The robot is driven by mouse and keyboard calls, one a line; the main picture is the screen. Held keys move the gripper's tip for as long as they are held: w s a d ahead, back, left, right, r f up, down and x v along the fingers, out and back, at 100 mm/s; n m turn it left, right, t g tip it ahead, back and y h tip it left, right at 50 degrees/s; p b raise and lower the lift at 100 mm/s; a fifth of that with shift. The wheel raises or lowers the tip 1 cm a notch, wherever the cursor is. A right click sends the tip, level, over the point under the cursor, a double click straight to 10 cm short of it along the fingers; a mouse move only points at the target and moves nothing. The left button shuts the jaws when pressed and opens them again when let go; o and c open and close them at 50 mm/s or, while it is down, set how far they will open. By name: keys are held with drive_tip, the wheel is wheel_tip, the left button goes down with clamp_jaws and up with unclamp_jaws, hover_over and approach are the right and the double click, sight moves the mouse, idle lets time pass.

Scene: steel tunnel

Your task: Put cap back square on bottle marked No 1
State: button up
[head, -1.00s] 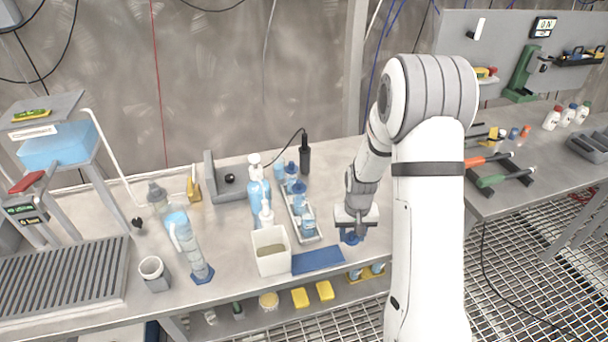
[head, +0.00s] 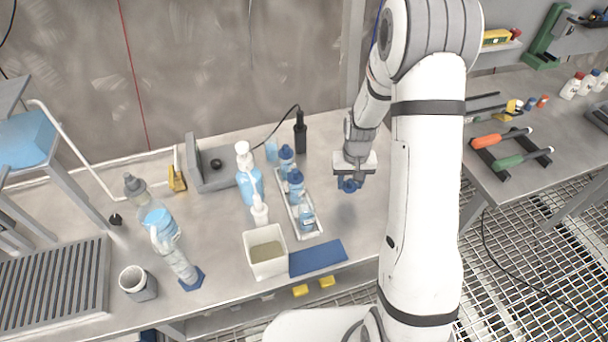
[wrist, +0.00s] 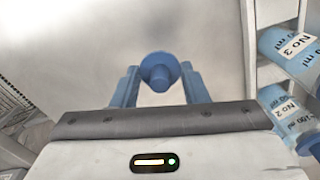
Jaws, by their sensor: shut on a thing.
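My gripper (head: 350,182) is shut on a blue cap (wrist: 159,72), which has a round flange and a narrower knob. It holds the cap above the bench, right of a pale tray (head: 285,210). The tray holds a row of bottles. The back bottle (head: 287,168) and middle bottle (head: 296,192) have blue tops. The front bottle (head: 307,218) shows no blue top. In the wrist view, bottles marked No 3 (wrist: 290,52) and No 2 (wrist: 283,108) are at the right edge. I cannot read a No 1 mark in either view.
A white bin (head: 267,262) and a blue mat (head: 318,258) lie in front of the tray. A blue pump bottle (head: 249,185) stands left of it, and a black upright tool (head: 300,135) behind. The bench right of the tray is clear.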

drive_tip(key=shift+a, duration=0.15)
drive_tip(key=shift+a+r, duration=0.15)
drive_tip(key=shift+a, duration=0.1)
drive_tip(key=s+a+r+m+b, duration=0.2)
drive_tip(key=s+a+r+m, duration=0.15)
drive_tip(key=a+r, duration=0.4)
wheel_tip(320, 180, up, 4)
drive_tip(key=m+b, duration=0.1)
drive_tip(key=m, duration=0.1)
hover_over(306, 216)
drive_tip(key=w, duration=0.2)
drive_tip(key=shift+d+f+b, duration=0.1)
drive_tip(key=shift+f+b, duration=1.35)
drive_tip(key=shift+f, duration=0.45)
drive_tip(key=shift+f+b, duration=0.55)
drive_tip(key=shift+f, duration=0.15)
drive_tip(key=shift+f, duration=0.15)
